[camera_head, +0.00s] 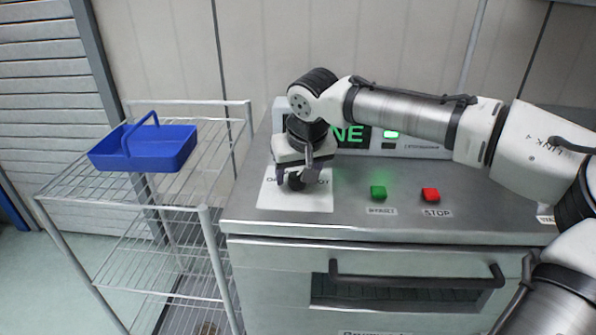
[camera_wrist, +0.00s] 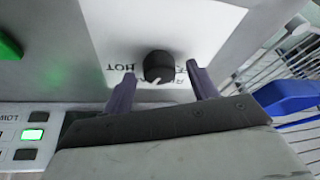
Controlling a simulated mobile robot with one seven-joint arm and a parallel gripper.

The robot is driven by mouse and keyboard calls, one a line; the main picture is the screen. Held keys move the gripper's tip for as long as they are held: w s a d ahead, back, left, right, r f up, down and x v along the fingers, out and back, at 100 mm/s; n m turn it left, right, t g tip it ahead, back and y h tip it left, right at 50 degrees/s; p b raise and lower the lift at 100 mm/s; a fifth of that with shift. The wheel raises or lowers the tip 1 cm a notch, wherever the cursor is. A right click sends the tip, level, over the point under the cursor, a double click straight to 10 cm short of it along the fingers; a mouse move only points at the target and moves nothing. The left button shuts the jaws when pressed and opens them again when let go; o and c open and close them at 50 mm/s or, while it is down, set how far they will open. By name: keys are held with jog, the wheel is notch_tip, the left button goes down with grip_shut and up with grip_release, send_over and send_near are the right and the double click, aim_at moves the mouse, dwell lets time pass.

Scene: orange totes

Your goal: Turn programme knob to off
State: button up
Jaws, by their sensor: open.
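The programme knob (camera_wrist: 158,66) is a round black dial with a light pointer mark, on a white label plate (camera_wrist: 205,25). In the head view the knob (camera_head: 296,182) sits on the left part of the steel machine top, partly hidden by my gripper. My gripper (camera_head: 298,176) is over it, pointing down. In the wrist view its two purple-grey fingers (camera_wrist: 160,85) are apart, one on each side of the knob, with visible gaps. The label reads "HOT" in part, upside down in the wrist view; other words are covered.
A green button (camera_head: 378,192) and a red STOP button (camera_head: 430,195) stand to the right on the machine top. A display panel (camera_head: 352,134) with green letters is behind, partly covered by my arm. A wire rack (camera_head: 75,192) with a blue basket (camera_head: 180,152) stands left. An oven handle (camera_head: 415,282) is in front.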

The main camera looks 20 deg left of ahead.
jog(key=c, duration=1)
jog(key=shift+n+p, duration=0.3)
jog(key=shift+p, duration=0.15)
jog(key=n+p, duration=0.1)
jog(key=p, duration=0.1)
jog(key=n+y+p, duration=0.1)
jog(key=n+p, duration=0.1)
jog(key=shift+r+g, duration=0.25)
jog(key=shift+g, duration=0.15)
jog(key=n+g+p, duration=0.1)
jog(key=n+p, duration=0.1)
jog(key=n+g+p, duration=0.1)
jog(key=n+p, duration=0.2)
jog(key=shift+w+f+y, duration=0.1)
jog(key=shift+w+y, duration=0.1)
jog(key=shift+y, duration=0.2)
jog(key=n+g+p, duration=0.1)
jog(key=n, duration=0.1)
jog(key=n+p, duration=0.1)
jog(key=n, duration=0.1)
jog(key=shift+w+f+n+g, duration=0.1)
jog(key=shift+n+g, duration=0.2)
jog(key=shift+g, duration=0.1)
jog(key=n+p, duration=0.1)
jog(key=n, duration=0.1)
jog(key=n+g+h, duration=0.1)
jog(key=n, duration=0.1)
jog(key=shift+w+f+n+g+p, duration=0.1)
jog(key=shift+n+g+p, duration=0.2)
jog(key=shift+n+p, duration=0.1)
